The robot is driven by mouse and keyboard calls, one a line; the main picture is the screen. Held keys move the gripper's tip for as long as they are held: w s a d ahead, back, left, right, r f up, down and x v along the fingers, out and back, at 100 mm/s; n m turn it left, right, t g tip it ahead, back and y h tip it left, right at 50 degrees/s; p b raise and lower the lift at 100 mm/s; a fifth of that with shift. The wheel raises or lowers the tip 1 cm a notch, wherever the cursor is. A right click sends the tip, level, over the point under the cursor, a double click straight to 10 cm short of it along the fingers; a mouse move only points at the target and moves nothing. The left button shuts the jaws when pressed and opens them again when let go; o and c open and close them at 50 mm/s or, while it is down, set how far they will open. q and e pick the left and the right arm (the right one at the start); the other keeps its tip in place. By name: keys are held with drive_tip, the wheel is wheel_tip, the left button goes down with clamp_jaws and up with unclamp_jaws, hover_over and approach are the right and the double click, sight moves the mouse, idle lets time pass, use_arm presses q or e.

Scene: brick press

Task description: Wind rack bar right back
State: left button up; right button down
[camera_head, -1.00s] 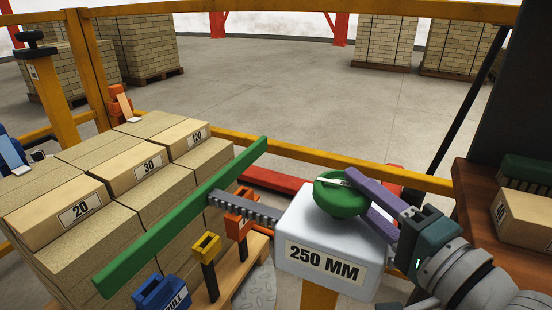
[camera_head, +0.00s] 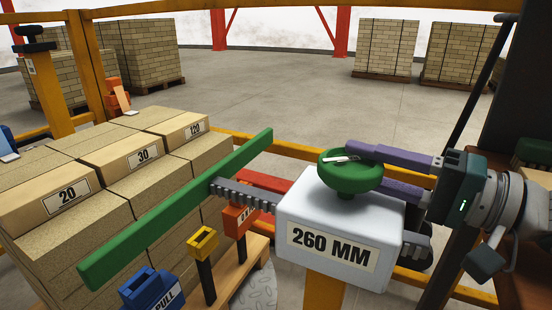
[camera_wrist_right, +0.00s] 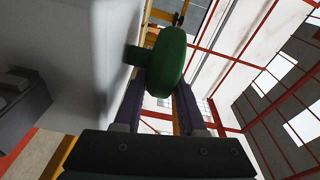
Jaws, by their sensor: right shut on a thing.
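The green handwheel (camera_head: 340,180) sits on top of the white housing (camera_head: 300,215), whose label (camera_head: 332,249) reads 260 MM. My right gripper (camera_head: 362,168) comes in from the right with purple fingers shut on the wheel's rim. In the right wrist view the wheel (camera_wrist_right: 172,62) lies between the fingers. The grey toothed rack bar (camera_head: 240,194) runs through the housing, and its tail (camera_head: 418,247) sticks out on the right. A long green bar (camera_head: 180,205) is at its left end, beside the brick stack. My left gripper is not in view.
Stacked blocks (camera_head: 110,225) labelled 20, 30 and 120 stand left. A blue piece (camera_head: 150,290), a yellow-topped post (camera_head: 203,243) and an orange piece (camera_head: 240,218) stand before the housing. A yellow rail (camera_head: 290,150) runs behind.

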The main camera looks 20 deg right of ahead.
idle(0.4)
drive_tip(key=c, duration=0.8)
unclamp_jaws()
drive_tip(key=shift+o, duration=0.2)
drive_tip(key=p+v, duration=0.2)
drive_tip(key=v, duration=0.8)
